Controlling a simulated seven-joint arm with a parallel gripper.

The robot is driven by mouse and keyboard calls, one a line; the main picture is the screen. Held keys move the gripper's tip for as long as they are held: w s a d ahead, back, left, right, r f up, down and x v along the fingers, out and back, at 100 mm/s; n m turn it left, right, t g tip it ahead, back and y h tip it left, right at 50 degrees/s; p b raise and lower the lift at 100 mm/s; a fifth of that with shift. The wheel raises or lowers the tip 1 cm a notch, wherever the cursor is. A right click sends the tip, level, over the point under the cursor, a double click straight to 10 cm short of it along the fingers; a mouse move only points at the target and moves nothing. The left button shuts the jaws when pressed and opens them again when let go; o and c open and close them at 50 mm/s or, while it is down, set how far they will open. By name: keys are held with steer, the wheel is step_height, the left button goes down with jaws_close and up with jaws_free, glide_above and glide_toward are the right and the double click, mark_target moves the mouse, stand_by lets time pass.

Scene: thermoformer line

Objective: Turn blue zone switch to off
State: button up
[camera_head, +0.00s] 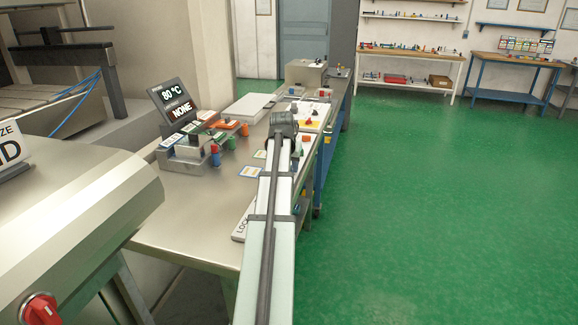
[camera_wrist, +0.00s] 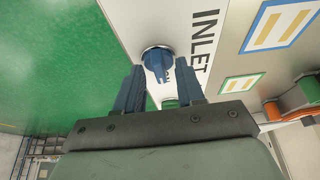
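In the wrist view a blue rotary knob (camera_wrist: 157,62) with a pale mark sits in a round metal collar on a white panel lettered INLET (camera_wrist: 203,42). I cannot tell whether it is the zone switch. My gripper (camera_wrist: 162,78) is open, with its two blue fingers apart. The knob shows between and just beyond the fingertips, with no clear contact. In the head view my arm hides the gripper and this knob. A small blue part (camera_head: 215,159) stands at the front of a grey block on the bench, left of my arm.
A display (camera_head: 175,102) reads 80 °C and NONE. The steel bench (camera_head: 190,225) holds coloured cards, blocks and knobs. A machine cover with a red knob (camera_head: 40,309) is at the lower left. Green floor (camera_head: 440,200) is clear on the right. Framed cards (camera_wrist: 280,24) lie right of the panel.

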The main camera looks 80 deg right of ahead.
steer(key=shift+c, duration=0.4)
jaws_close()
steer(key=shift+n, duration=0.4)
steer(key=n+t, duration=0.1)
steer(key=n, duration=0.3)
steer(key=shift+s+t, duration=0.15)
steer(key=shift+t, duration=0.25)
steer(key=n, duration=0.2)
steer(key=n+t+y, duration=0.1)
steer(key=n, duration=0.1)
steer(key=shift+s+d+t, duration=0.1)
steer(key=shift+d+t, duration=0.05)
steer(key=shift+t, duration=0.15)
steer(key=n+y, duration=0.1)
steer(key=n, duration=0.4)
steer(key=shift+d+t+y, duration=0.15)
steer(key=shift+t+y, duration=0.25)
steer(key=shift+n+y, duration=0.8)
steer(key=shift+n, duration=1.2)
steer(key=shift+o, duration=0.4)
jaws_free()
